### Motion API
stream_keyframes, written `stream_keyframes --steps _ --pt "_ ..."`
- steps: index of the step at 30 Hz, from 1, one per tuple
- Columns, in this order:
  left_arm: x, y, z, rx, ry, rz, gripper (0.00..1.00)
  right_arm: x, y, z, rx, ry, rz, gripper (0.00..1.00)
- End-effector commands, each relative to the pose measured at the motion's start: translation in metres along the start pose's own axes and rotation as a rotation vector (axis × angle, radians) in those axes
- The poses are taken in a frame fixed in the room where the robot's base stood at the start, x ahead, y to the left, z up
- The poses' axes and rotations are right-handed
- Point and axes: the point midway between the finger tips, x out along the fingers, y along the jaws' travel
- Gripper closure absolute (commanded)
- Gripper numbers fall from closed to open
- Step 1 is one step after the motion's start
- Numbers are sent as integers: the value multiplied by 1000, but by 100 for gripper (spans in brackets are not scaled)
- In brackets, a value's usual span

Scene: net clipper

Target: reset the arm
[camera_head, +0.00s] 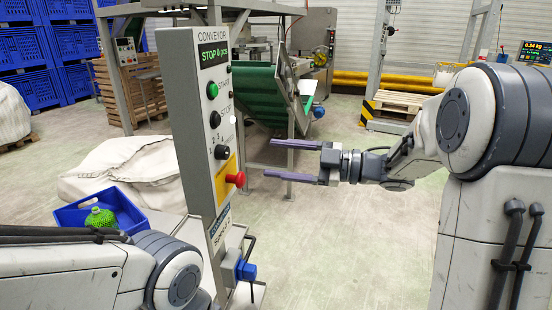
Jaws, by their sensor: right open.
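My right arm comes in from the right side of the head view. Its gripper (294,161) points left with its two purple-grey fingers spread apart and nothing between them. The fingertips are to the right of the conveyor control post (191,105), near the height of its red stop button (236,179) and lower knob. A gap seems to show between the fingers and the post, but depth is hard to judge. My left arm shows at the lower left as a white link and grey joint; its gripper is not in view.
The post has a green button (212,91) and a display reading "STOP". A blue tray (128,211) with a green net item (100,217) stands left of the post. A green conveyor (240,92) stands behind. The floor (350,240) below the right gripper is clear.

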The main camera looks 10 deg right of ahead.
Motion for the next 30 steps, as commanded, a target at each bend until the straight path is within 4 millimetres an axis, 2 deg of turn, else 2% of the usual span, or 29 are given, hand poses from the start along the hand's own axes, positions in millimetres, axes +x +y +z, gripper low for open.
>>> stream_keyframes --steps 5,12,14,17,20,23,26,30 --pt "-3 0 0 0 0 0 60 13 6 1 -4 -44 29 30" --pt "-17 1 -1 0 0 0 60 60 28 14 55 -352 222 30" --pt "-21 2 -1 0 0 0 60 64 26 18 102 -448 269 30" --pt "-26 2 -1 0 0 0 60 65 12 24 197 -604 323 30" --pt "-31 2 -2 0 0 0 60 58 -15 27 310 -757 345 30" --pt "-37 3 -2 0 0 0 60 46 -55 25 443 -915 333 30" --pt "-43 3 -2 0 0 0 60 27 -111 14 589 -1084 271 30" --pt "-50 4 -3 0 0 0 60 -7 -197 -17 790 -1308 120 30"
